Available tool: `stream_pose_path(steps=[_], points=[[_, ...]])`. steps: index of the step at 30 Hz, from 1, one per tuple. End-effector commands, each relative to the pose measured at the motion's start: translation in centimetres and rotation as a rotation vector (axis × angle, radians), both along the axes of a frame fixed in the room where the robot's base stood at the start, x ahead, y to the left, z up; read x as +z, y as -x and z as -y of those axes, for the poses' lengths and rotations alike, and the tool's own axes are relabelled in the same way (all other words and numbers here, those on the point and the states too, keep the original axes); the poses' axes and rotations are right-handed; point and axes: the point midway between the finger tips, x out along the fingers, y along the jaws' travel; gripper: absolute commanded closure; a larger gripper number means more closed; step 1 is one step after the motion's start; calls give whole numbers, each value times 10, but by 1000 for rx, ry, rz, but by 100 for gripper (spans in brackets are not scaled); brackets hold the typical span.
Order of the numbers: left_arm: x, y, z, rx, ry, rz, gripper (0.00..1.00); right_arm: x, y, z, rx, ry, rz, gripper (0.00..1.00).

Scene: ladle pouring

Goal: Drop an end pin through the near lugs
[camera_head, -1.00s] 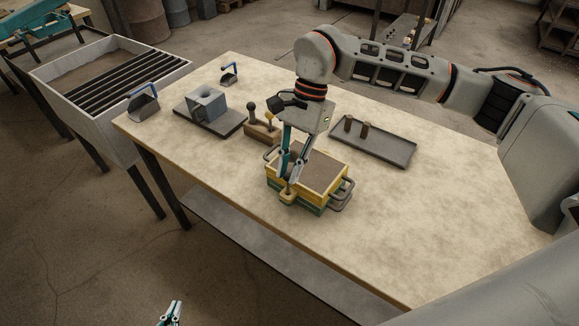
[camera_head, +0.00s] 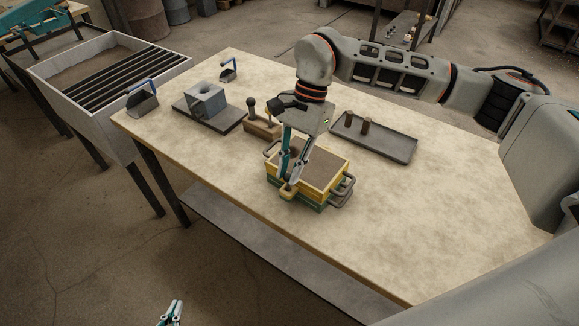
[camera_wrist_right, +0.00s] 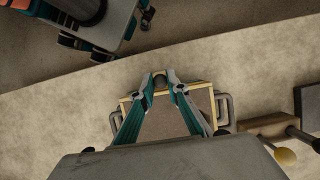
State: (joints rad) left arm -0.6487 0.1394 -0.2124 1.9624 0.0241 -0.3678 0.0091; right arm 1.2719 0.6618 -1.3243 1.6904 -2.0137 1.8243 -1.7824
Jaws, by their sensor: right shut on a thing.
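The two-part moulding flask, a yellow frame (camera_head: 332,177) over a green one (camera_head: 309,203), stands on the table. It is filled level with brown sand. A yellow lug (camera_head: 288,192) sticks out at its near end. My right gripper (camera_head: 290,184) points down over this lug. In the right wrist view its fingertips (camera_wrist_right: 160,82) are shut on a dark round-headed pin (camera_wrist_right: 160,80) at the flask's edge. The pin's shank and the lug holes are hidden, so I cannot tell how deep it sits. My left gripper (camera_head: 172,312) hangs low off the table; its opening is unclear.
A wooden block (camera_head: 261,126) behind the flask holds a dark-knobbed tool and a yellow-knobbed one (camera_wrist_right: 284,156). A grey tray (camera_head: 375,142) with two small brown pieces lies right. A grey box on a board (camera_head: 206,101) stands left. The table's right part is clear.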

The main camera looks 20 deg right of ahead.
Motion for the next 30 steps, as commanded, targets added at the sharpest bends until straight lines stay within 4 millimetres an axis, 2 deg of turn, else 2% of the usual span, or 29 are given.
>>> stream_pose_path(steps=[30], points=[[-14,3,0,0,0,-8,100,-21,0,0,0,0,0,95]])
